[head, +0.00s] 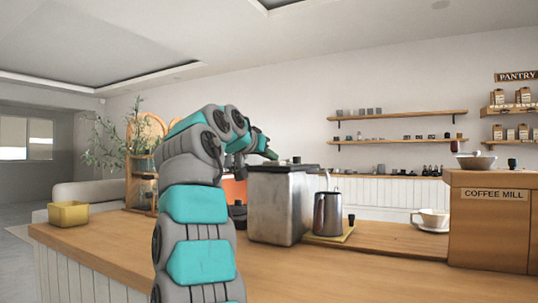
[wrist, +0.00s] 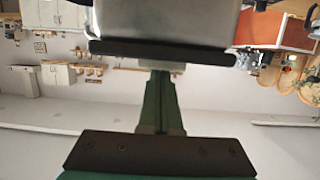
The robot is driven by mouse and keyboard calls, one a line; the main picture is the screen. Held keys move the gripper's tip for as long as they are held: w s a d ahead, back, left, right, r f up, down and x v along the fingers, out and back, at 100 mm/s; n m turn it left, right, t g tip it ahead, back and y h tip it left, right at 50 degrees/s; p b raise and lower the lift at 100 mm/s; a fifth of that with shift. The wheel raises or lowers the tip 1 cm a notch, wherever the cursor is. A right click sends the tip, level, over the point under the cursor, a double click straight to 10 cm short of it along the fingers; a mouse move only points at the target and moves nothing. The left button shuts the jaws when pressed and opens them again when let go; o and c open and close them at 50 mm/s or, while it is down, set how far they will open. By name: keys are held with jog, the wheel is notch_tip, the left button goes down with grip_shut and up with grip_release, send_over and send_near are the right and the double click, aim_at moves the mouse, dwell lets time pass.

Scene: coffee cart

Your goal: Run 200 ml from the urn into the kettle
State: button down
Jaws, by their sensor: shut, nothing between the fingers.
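The urn (head: 280,206) is a boxy metal tank with a dark lid, standing on the wooden counter. It also fills the top of the wrist view (wrist: 165,18), which looks upside down. The steel kettle (head: 327,215) stands upright right of the urn on a yellow mat (head: 345,234). A thin pale curved piece (head: 325,178) shows above the kettle; I cannot tell whether water runs there. My gripper (head: 272,155) is at the urn's top edge, above its lid. In the wrist view its green fingers (wrist: 161,76) are together and empty, close to the lid's dark edge.
A white cup (head: 432,219) on a saucer stands further right, before the wooden coffee mill box (head: 490,232). The front of the counter (head: 340,275) is clear.

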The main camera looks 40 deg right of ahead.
aim_at(269, 165)
jog(key=r, duration=0.1)
jog(key=r+p, duration=0.1)
jog(key=r, duration=0.1)
jog(key=shift+s+a+r, duration=0.15)
jog(key=shift+a+r, duration=0.15)
jog(key=shift+a, duration=0.05)
jog(key=b+v, duration=0.1)
jog(key=v, duration=0.8)
jog(key=shift+a, duration=0.3)
jog(key=shift+s, duration=0.15)
jog(key=shift+a, duration=0.1)
